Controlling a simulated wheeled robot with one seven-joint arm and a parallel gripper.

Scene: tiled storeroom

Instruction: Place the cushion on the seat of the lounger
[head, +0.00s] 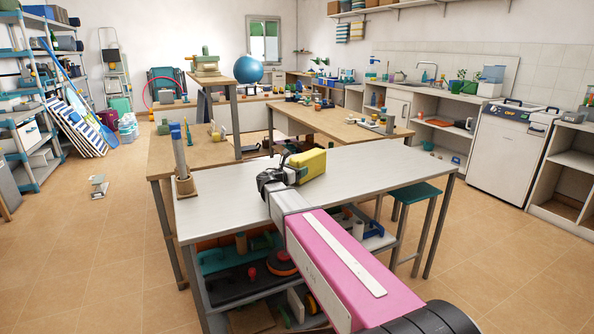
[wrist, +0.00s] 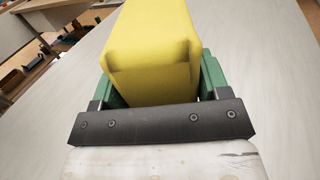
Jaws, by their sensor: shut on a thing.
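A yellow block-shaped cushion (head: 312,163) is at the end of my arm, over the far side of the grey-topped table. My gripper (head: 297,166) is shut on it. In the wrist view the yellow cushion (wrist: 152,55) fills the space between the green fingers of my gripper (wrist: 155,75). I cannot tell whether its underside touches the tabletop. A dark teal folding frame (head: 166,80) stands by the back wall, too small to identify.
The grey tabletop (head: 225,205) is mostly bare, with a post on a round base (head: 184,165) at its left end. A teal-topped stool (head: 417,192) stands at its right. Wooden tables (head: 335,124) lie behind. Open tiled floor (head: 100,235) is at left.

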